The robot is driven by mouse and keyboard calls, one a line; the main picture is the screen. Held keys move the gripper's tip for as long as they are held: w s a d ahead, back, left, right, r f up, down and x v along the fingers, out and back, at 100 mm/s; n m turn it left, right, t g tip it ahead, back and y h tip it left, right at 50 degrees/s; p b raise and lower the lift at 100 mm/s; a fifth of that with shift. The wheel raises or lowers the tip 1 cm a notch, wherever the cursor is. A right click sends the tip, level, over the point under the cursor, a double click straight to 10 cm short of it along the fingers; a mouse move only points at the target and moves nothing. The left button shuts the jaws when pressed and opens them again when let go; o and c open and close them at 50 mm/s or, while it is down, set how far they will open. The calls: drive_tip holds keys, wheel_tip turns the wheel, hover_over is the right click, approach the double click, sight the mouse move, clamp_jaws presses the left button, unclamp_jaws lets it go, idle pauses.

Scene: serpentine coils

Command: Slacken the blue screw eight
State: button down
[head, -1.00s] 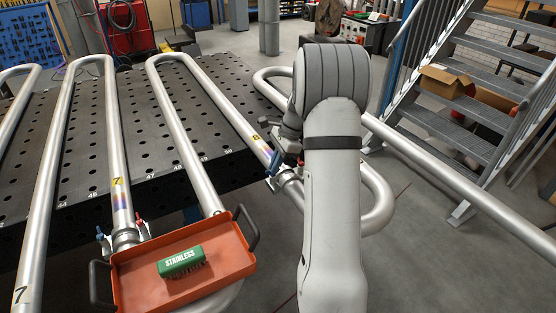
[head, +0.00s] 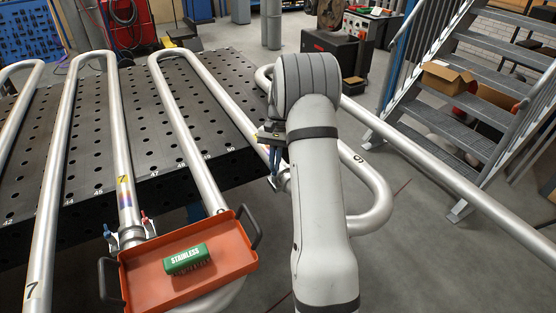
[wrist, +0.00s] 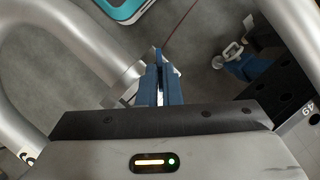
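The blue screw eight (wrist: 158,58) shows in the wrist view as a thin dark blue piece between my fingertips, mostly covered by them. Its clamp (head: 285,180) sits at the lower end of a silver tube right of the table's front edge, partly behind my arm. My gripper (head: 274,168) points down at this clamp in the head view. In the wrist view my gripper (wrist: 161,70) has its two blue fingers close together with the thin piece between them. The number on this tube is hidden behind my wrist.
An orange tray (head: 190,284) with a green STAINLESS brush (head: 187,259) stands at the left front. Behind it, a clamp with a blue screw (head: 108,232) and a red screw (head: 147,221) sits on tube seven. The perforated black table (head: 230,150) and metal stairs (head: 465,125) flank the arm.

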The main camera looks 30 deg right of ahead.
drive_tip(key=n, duration=0.2)
drive_tip(key=n+h, duration=0.1)
drive_tip(key=n, duration=0.1)
drive_tip(key=f+n+g+h, duration=0.1)
drive_tip(key=n, duration=0.1)
drive_tip(key=shift+s+a, duration=0.1)
drive_tip(key=shift+a, duration=0.2)
idle(0.4)
drive_tip(key=c, duration=1.7)
unclamp_jaws()
drive_tip(key=shift+o, duration=0.5)
drive_tip(key=shift+r, duration=0.25)
drive_tip(key=v, duration=0.8)
drive_tip(key=shift+r+b, duration=0.2)
drive_tip(key=shift+b, duration=0.15)
